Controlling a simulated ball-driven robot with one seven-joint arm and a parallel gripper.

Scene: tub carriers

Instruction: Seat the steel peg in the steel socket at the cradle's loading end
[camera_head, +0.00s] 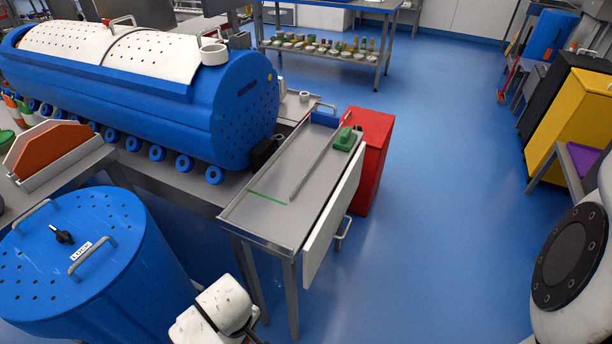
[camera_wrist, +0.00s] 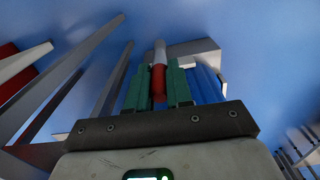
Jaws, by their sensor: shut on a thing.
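My gripper (camera_wrist: 158,92) shows in the wrist view with green fingers shut on a slim upright peg (camera_wrist: 160,54). The peg has a pale grey tip and a red band between the fingers. Its lower end is hidden by the gripper. The peg is not seen in the head view, nor are the fingers. The cradle (camera_head: 203,194) is a grey bench with a row of blue rollers under a large blue perforated tub (camera_head: 190,115). Its right end meets a steel tray table (camera_head: 268,228). I cannot clearly make out the steel socket in either view.
The tray table holds a long thin rod (camera_head: 318,165) and a green block (camera_head: 345,139). A red cabinet (camera_head: 372,150) stands behind it. A blue lidded drum (camera_head: 85,250) stands at front left. A yellow cabinet (camera_head: 575,120) is at right. The blue floor between is clear.

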